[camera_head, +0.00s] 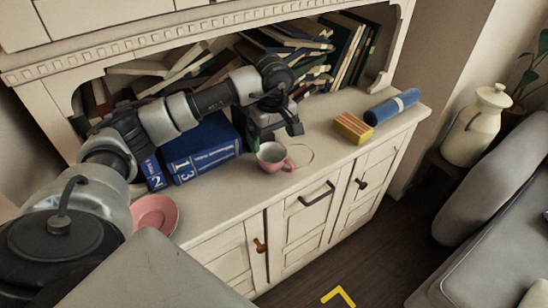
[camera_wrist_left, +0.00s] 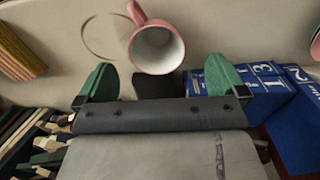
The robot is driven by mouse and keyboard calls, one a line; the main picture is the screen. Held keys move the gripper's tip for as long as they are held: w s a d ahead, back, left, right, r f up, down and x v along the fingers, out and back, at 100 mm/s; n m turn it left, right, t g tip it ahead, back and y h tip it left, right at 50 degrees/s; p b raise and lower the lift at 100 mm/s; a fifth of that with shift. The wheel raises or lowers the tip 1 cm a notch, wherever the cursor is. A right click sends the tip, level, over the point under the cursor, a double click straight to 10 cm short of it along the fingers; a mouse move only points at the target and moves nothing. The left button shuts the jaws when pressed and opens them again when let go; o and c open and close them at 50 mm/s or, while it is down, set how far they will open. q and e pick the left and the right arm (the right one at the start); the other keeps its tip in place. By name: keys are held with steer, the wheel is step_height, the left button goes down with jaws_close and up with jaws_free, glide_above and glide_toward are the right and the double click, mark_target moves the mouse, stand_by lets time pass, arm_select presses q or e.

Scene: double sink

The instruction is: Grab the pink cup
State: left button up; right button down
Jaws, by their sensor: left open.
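The pink cup (camera_head: 270,158) stands upright on the cabinet top near its front edge, with its handle toward the right. In the left wrist view the cup (camera_wrist_left: 157,50) shows its pale inside and pink rim, just beyond the fingertips. My left gripper (camera_head: 275,133) is open, behind the cup in the head view. In the left wrist view its green fingers (camera_wrist_left: 156,78) are spread to either side of the cup's near edge, with nothing held between them. I cannot tell whether a finger touches the cup. My right gripper is not in view.
A pink saucer (camera_head: 155,214) lies further left. A yellow-and-red block (camera_head: 352,128) and a blue roll (camera_head: 392,107) lie to the right. Leaning books (camera_head: 345,50) fill the shelf behind. A thin circle marks the top beside the cup.

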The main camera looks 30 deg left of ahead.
mark_target(274, 156)
arm_select(q)
steer(key=f, duration=0.4)
steer(key=f+p, duration=0.1)
steer(key=f, duration=0.2)
steer(key=shift+w, duration=0.35)
steer(key=shift+f, duration=0.3)
steer(key=c, duration=0.8)
steer(key=shift+o, duration=0.2)
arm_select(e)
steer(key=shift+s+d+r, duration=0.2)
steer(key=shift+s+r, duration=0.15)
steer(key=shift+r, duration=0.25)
